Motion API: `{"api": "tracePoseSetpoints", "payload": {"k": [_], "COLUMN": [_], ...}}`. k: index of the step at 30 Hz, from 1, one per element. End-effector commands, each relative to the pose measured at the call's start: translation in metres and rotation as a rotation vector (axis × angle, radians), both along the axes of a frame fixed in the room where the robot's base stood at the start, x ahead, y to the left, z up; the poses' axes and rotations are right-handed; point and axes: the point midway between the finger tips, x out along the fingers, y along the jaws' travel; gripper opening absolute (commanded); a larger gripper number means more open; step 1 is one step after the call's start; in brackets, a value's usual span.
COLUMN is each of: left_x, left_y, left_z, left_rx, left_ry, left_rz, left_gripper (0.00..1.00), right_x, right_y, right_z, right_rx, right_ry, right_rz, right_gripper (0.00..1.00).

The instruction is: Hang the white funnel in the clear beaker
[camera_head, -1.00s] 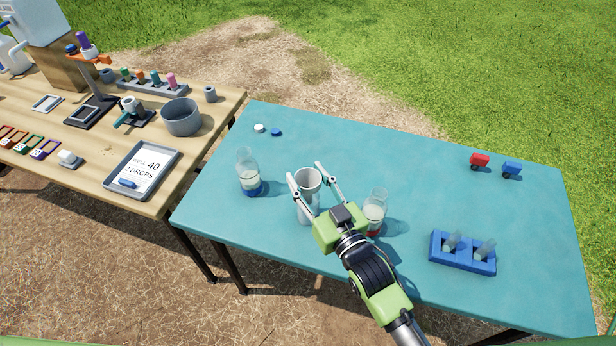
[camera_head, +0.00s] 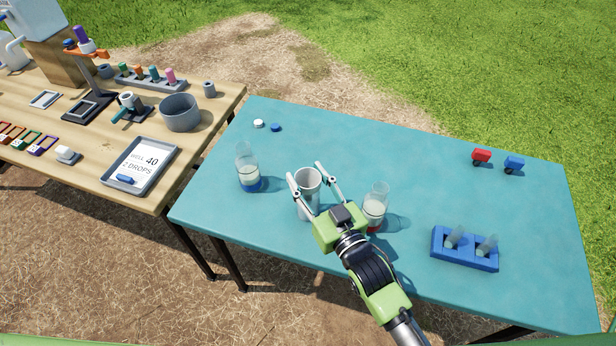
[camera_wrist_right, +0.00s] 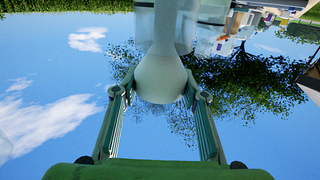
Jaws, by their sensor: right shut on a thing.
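My right gripper (camera_head: 308,179) is shut on the white funnel (camera_head: 308,181), one finger on each side near its rim. The funnel's wide mouth faces up. In the right wrist view the funnel's white cone (camera_wrist_right: 160,78) sits between the fingertips (camera_wrist_right: 160,92), with its narrower part toward the top of the picture. A pale, see-through body, which looks like the clear beaker (camera_head: 303,211), shows directly below the funnel on the blue table. I cannot tell how far the funnel is inside it or whether they touch. My left gripper is not in view.
A clear bottle with a blue base (camera_head: 248,175) stands left of the funnel. Another with a red base (camera_head: 375,207) stands close right of my gripper. A blue rack with vials (camera_head: 464,250) is at the right. The back middle of the blue table (camera_head: 380,145) is clear.

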Motion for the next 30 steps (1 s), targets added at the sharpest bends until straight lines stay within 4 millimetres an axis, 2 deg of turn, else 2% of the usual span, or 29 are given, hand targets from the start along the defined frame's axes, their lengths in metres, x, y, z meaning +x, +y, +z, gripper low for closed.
{"api": "tracePoseSetpoints", "payload": {"k": [30], "left_x": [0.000], "left_y": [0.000], "left_z": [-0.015], "left_rx": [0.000], "left_ry": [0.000], "left_rz": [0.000], "left_gripper": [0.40], "right_x": [0.000], "right_y": [0.000], "right_z": [-0.021], "right_rx": [0.000], "right_ry": [0.001], "right_rz": [0.000], "right_gripper": [0.25]}}
